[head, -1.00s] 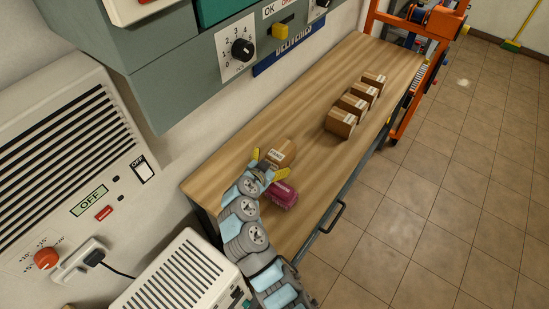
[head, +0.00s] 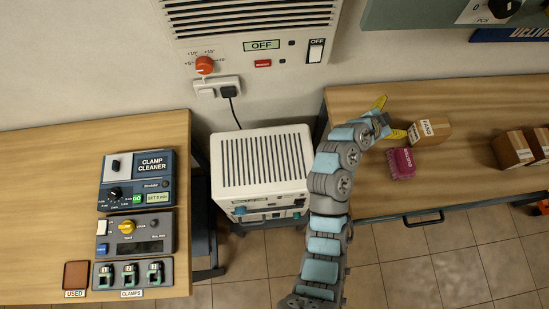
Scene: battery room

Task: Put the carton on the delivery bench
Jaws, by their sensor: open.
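A brown carton (head: 430,130) with a white label stands on the wooden delivery bench (head: 460,97), close to its left end. My gripper (head: 391,118) is open and empty over the bench, just left of the carton. Its yellow fingertips are spread apart. The lower fingertip is very near the carton's left side; I cannot tell whether they touch. More brown cartons (head: 513,149) stand farther right on the bench, cut by the picture's edge.
A magenta box (head: 401,163) lies on the bench just below my gripper. A white ventilated unit (head: 262,165) stands in the gap left of the bench. Another wooden table (head: 50,170) at the left holds a clamp cleaner (head: 137,180). Tiled floor is free in front.

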